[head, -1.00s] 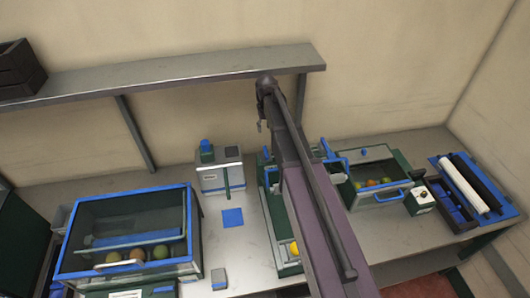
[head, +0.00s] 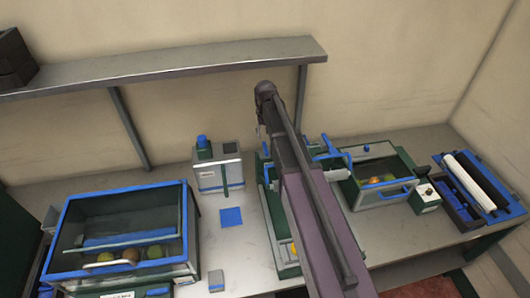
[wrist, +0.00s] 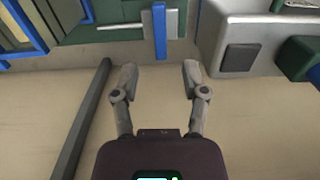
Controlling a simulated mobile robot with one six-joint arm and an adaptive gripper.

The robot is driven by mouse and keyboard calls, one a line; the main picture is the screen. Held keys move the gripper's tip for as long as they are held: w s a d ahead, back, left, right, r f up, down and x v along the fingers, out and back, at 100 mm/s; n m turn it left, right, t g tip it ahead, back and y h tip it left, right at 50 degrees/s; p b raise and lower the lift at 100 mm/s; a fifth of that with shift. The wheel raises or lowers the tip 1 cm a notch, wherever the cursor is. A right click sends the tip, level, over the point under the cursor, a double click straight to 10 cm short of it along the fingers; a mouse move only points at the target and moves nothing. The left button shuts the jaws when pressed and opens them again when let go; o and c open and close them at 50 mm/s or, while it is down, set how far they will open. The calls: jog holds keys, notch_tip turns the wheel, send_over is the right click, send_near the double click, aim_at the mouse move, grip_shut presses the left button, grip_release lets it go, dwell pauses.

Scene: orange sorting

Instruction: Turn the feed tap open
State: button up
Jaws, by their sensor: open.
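A blue lever (wrist: 160,32), which looks like the feed tap's handle, shows at the top of the wrist view. It lies against a green unit (wrist: 98,33) with a pale bar. My gripper (wrist: 159,72) is open and empty. Its two fingertips are spread to either side of the lever's line, with the lever's near end just beyond them; I see no contact. In the head view my arm covers part of the green and blue unit (head: 272,210), and my fingertips and the lever cannot be made out there.
A pale box (head: 208,178) with a blue knob stands left of the arm; it is at right in the wrist view (wrist: 270,40). A blue-framed bin (head: 190,225) with fruit stands further left, another glazed fruit box (head: 352,200) right. A shelf (head: 160,68) runs along the wall.

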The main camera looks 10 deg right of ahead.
aim_at(265, 147)
jog(key=shift+f+b, duration=3.8)
jog(key=shift+f, duration=0.3)
grip_shut()
